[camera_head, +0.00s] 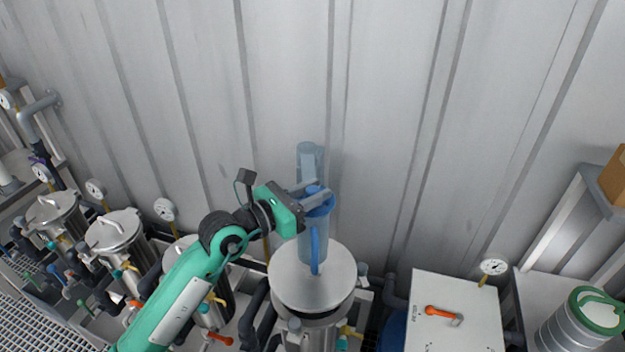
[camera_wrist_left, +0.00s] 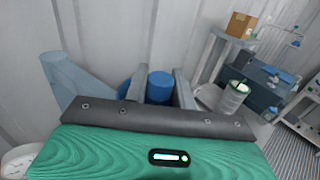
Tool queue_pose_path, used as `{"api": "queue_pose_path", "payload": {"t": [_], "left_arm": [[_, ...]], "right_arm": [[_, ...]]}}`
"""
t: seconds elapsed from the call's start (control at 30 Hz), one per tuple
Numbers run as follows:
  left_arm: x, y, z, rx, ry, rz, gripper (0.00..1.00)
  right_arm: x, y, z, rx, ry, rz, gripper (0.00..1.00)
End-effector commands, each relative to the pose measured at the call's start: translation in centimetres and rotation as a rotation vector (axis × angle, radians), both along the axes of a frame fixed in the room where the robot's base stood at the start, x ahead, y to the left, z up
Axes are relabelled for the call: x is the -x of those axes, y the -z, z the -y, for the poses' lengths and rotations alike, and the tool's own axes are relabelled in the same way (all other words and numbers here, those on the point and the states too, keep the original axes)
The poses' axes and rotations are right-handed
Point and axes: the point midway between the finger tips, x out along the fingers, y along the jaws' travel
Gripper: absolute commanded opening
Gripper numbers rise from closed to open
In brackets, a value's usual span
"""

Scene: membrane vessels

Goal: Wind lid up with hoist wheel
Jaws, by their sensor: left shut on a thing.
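The lid (camera_head: 303,282) is a round grey metal disc at the top of the large vessel (camera_head: 313,328), in the middle bottom of the head view. My left gripper (camera_head: 316,195) is at the wheel, shut on a blue knob, which shows between the fingers in the left wrist view (camera_wrist_left: 160,87). My right gripper is out of view.
Smaller lidded vessels (camera_head: 114,230) with gauges stand in a row at left. A white box (camera_head: 455,310) with an orange handle and a green-rimmed drum (camera_head: 598,312) are at right. A ribbed metal wall (camera_head: 400,110) stands close behind the hoist.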

Motion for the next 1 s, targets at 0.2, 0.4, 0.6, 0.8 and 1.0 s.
{"api": "queue_pose_path", "payload": {"t": [0.2,0.4,0.6,0.8,1.0], "left_arm": [[0.04,-0.12,-0.05,0.001,-0.045,-0.001,0.03],[0.02,0.00,-0.07,0.000,-0.048,0.000,0.03],[0.02,0.00,-0.07,0.000,-0.047,0.000,0.43],[0.01,0.00,-0.07,0.000,-0.047,0.000,0.46],[0.41,0.20,-0.56,0.000,-0.047,0.000,0.46]], "right_arm": [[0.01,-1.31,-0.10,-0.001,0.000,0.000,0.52],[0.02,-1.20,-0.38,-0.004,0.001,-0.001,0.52],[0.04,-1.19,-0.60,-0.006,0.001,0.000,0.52],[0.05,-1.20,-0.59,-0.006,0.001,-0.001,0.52],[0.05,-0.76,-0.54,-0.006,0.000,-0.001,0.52]]}}
